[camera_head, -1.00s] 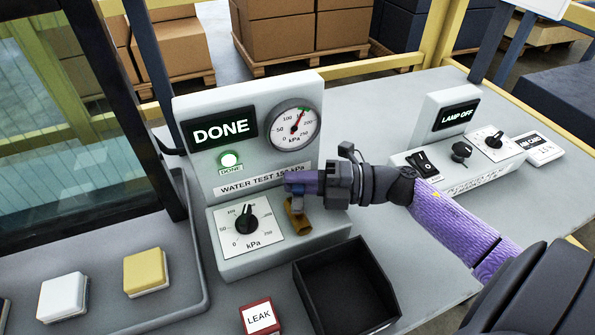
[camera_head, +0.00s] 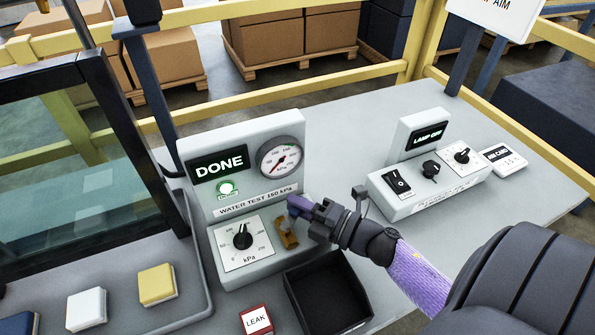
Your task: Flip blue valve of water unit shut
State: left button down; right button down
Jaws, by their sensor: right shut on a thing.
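The water unit (camera_head: 246,124) is a light grey box with a screen (camera_head: 218,165) reading "DONE", a lit green lamp and a label "WATER TEST 150 kPa". Its round gauge (camera_head: 280,158) has a red needle pointing to the lower left. The brass valve body (camera_head: 287,238) sits on the lower front, right of the black kPa knob (camera_head: 242,237). My right gripper (camera_head: 297,207) reaches in from the right and is shut at the valve, just above the brass body. Its fingers mostly hide the blue valve's handle. My left gripper is not in view.
An open black bin (camera_head: 346,276) stands in front of the unit, beside a red "LEAK" block (camera_head: 256,320). A switch box (camera_head: 411,200) with a "LAMP OFF" screen is at the right. Grey tabletop (camera_head: 345,140) is clear behind my right arm.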

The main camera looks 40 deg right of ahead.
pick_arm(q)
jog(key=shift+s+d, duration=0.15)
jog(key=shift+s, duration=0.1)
pick_arm(e)
jog(key=c, duration=0.7)
grip_release()
jog(key=shift+o, duration=0.3)
jog(key=v, duration=0.9)
jog(key=shift+s+p, duration=0.1)
jog(key=shift+p, duration=0.3)
jog(key=shift+s+d, duration=0.2)
jog(key=shift+s, duration=0.2)
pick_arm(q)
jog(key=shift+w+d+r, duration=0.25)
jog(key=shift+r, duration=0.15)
